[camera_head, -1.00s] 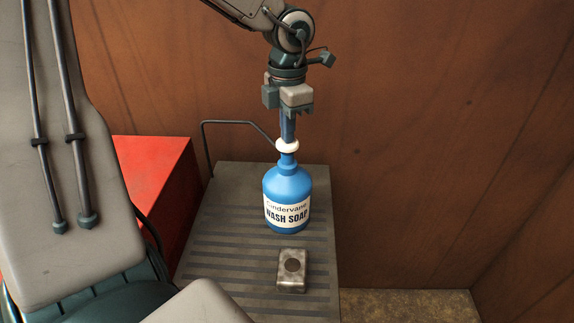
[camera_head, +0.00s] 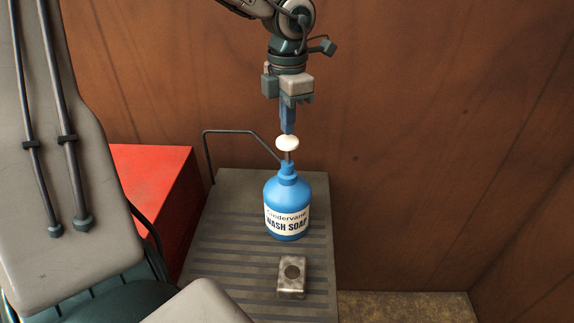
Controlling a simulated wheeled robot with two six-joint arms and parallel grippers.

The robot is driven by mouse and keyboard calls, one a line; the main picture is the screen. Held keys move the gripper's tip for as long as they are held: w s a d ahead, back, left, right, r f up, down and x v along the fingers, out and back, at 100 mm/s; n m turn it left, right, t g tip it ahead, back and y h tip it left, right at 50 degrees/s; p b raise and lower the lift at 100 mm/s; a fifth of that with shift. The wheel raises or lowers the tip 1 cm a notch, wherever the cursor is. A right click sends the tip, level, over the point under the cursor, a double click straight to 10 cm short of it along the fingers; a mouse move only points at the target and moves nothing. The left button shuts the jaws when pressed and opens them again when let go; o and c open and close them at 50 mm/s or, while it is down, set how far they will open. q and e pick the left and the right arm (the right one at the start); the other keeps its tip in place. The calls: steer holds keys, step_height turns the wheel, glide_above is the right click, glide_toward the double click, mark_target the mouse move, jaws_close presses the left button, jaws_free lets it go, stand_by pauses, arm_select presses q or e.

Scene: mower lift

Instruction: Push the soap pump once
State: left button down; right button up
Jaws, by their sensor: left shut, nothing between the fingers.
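The soap pump is a blue bottle (camera_head: 287,205) with a white label reading "WASH SOAP". It stands upright on a grey ribbed stand. Its round white pump head (camera_head: 287,143) is up, with a thin stem showing between it and the bottle neck. A thin dark spout or rod runs behind it to the left. My left gripper (camera_head: 287,130) points straight down over the pump head. It is shut and empty, its fingertips at or just above the head; I cannot tell if they touch. My right gripper is not in view.
The grey ribbed stand (camera_head: 225,262) has a small metal block (camera_head: 291,277) with a dark round spot, in front of the bottle. A red box (camera_head: 160,185) stands to the left. A brown wooden wall (camera_head: 440,130) rises behind. The space right of the bottle is clear.

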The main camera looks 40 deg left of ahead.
arm_select(q)
steer(key=shift+r, duration=0.3)
step_height(320, 180, up, 4)
steer(key=p, duration=0.3)
steer(key=shift+r, duration=0.2)
steer(key=shift+r+p, duration=0.5)
steer(key=shift+p, duration=0.25)
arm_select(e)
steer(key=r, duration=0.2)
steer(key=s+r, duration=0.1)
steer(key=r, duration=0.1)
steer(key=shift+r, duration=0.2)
